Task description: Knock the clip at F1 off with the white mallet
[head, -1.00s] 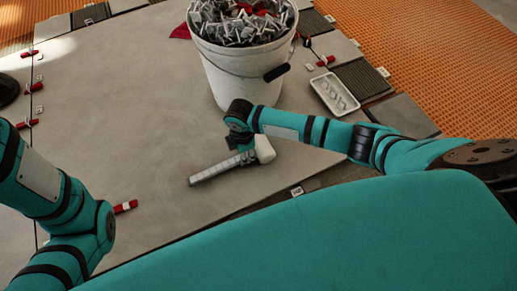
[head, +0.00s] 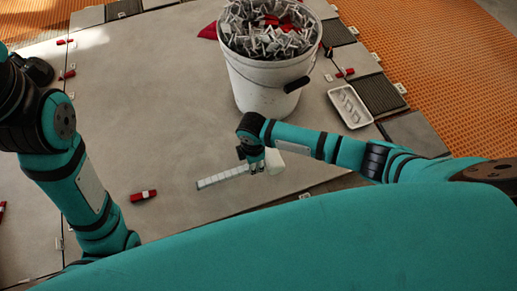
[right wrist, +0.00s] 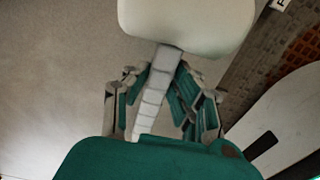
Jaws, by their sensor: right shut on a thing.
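The white mallet's pale handle (head: 222,178) and white head (head: 276,163) show in the middle of the head view. My right gripper (head: 256,167) is shut on the handle close to the head. In the right wrist view the mallet head (right wrist: 186,24) is at the top, and the handle (right wrist: 150,105) runs down between the fingers. A red clip (head: 143,195) is on the floor left of the mallet, apart from it. I cannot read which clip is at F1. A label (right wrist: 281,4) with a partly cut "F" shows in the right wrist view. My left gripper is out of view.
A white bucket (head: 266,88) full of grey clips stands behind the mallet. A white tray (head: 349,105) lies right of it. More red clips (head: 67,75) are along the left seam. Orange matting (head: 430,50) lies at right.

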